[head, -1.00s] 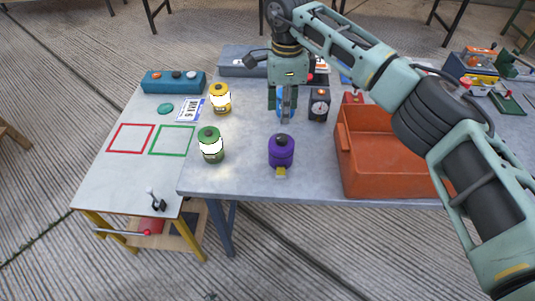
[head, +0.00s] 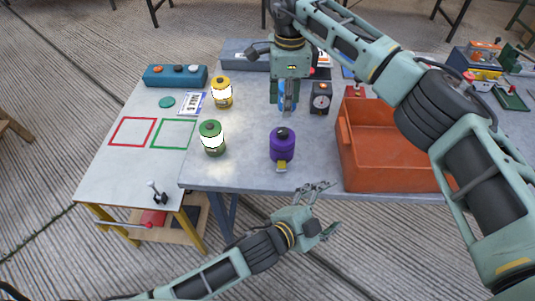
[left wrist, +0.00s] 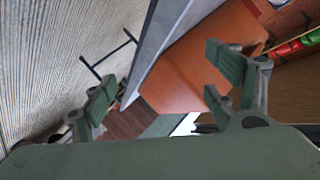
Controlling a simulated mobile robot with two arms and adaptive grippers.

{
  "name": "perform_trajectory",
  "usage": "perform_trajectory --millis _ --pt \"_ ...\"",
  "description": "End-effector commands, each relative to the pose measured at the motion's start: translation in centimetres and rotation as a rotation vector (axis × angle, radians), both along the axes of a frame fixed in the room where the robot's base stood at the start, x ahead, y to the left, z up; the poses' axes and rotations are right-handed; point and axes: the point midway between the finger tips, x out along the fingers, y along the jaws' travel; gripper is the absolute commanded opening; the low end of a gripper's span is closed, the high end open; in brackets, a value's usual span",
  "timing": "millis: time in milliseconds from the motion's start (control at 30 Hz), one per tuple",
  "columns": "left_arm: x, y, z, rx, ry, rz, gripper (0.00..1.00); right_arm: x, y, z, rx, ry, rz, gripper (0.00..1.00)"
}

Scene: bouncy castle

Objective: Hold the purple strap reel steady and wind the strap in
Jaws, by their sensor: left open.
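The purple strap reel (head: 282,146) stands upright on the grey table near its front edge, with a dark knob on top and a yellow strap end at its foot. My left gripper (head: 331,207) is open and empty, in front of the table edge, below and right of the reel and apart from it. Its spread fingers also show in the left wrist view (left wrist: 160,95), where the reel is not seen. My right gripper (head: 282,98) points down behind the reel, near a blue object (head: 282,90) partly hidden by its fingers. Whether it grips this is unclear.
An orange bin (head: 390,165) stands right of the reel and also shows in the left wrist view (left wrist: 185,65). A green canister (head: 212,138) and a yellow canister (head: 222,92) stand to the left. A black dial box (head: 321,98) is behind.

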Motion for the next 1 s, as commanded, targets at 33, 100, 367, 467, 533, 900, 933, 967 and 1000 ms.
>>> perform_trajectory --millis 33,100,367,467,533,900,933,967,1000 --pt "1.8 2.2 0.9 -0.041 0.046 0.055 0.80 0.0 0.0 0.0 0.000 0.000 0.000 0.31" --pt "3.7 4.5 2.6 -0.125 0.118 0.128 0.80 0.0 0.0 0.0 0.000 0.000 0.000 0.31" --pt "9.6 12.8 5.1 -0.376 0.351 0.393 0.80 0.0 0.0 0.0 0.000 0.000 0.000 0.31" --pt "10.9 14.9 4.9 -0.431 0.403 0.463 0.80 0.0 0.0 0.0 0.000 0.000 0.000 0.31" --pt "11.4 15.8 4.7 -0.453 0.424 0.492 0.80 0.0 0.0 0.0 0.000 0.000 0.000 0.31" --pt "15.0 14.6 3.2 -0.471 0.438 0.515 0.80 0.0 0.0 0.0 0.000 0.000 0.000 0.31" --pt "15.4 14.3 3.0 -0.472 0.438 0.514 0.80 0.0 0.0 0.0 0.000 0.000 0.000 0.31" --pt "15.7 14.1 2.8 -0.472 0.438 0.514 0.80 0.0 0.0 0.0 0.000 0.000 0.000 0.31" --pt "16.1 13.9 2.6 -0.470 0.437 0.513 0.80 0.0 0.0 0.0 0.000 0.000 0.000 0.31"
